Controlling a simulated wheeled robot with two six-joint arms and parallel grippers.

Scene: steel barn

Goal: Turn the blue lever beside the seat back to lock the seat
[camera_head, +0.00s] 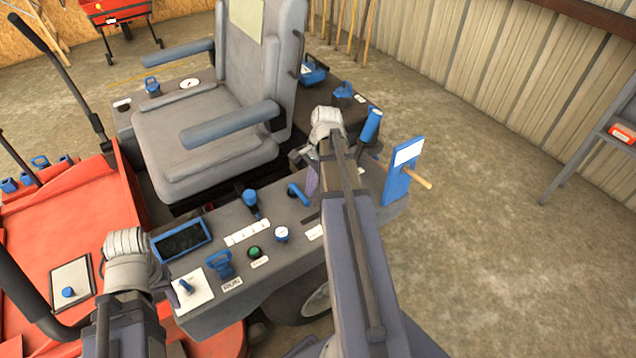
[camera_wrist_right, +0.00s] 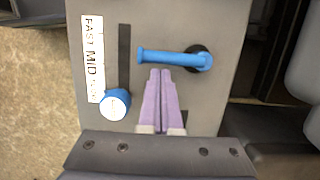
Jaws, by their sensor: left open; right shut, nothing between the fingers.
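The blue lever (camera_head: 298,193) is on the grey side console next to the seat (camera_head: 215,125). In the right wrist view the lever (camera_wrist_right: 172,58) lies crosswise, its pivot at the right and its free end at the left. My right gripper (camera_head: 312,182) is beside it; in the wrist view its purple fingers (camera_wrist_right: 161,74) are closed together and empty, tips just below the lever's shaft. I cannot tell whether they touch it. My left gripper (camera_head: 172,294) is open at the console's front end, near a small blue toggle (camera_head: 187,286) on a white plate.
A blue knob (camera_wrist_right: 115,103) sits by a slot and a FAST/MID label in the wrist view. The armrest (camera_head: 232,125) overhangs the seat's near side.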

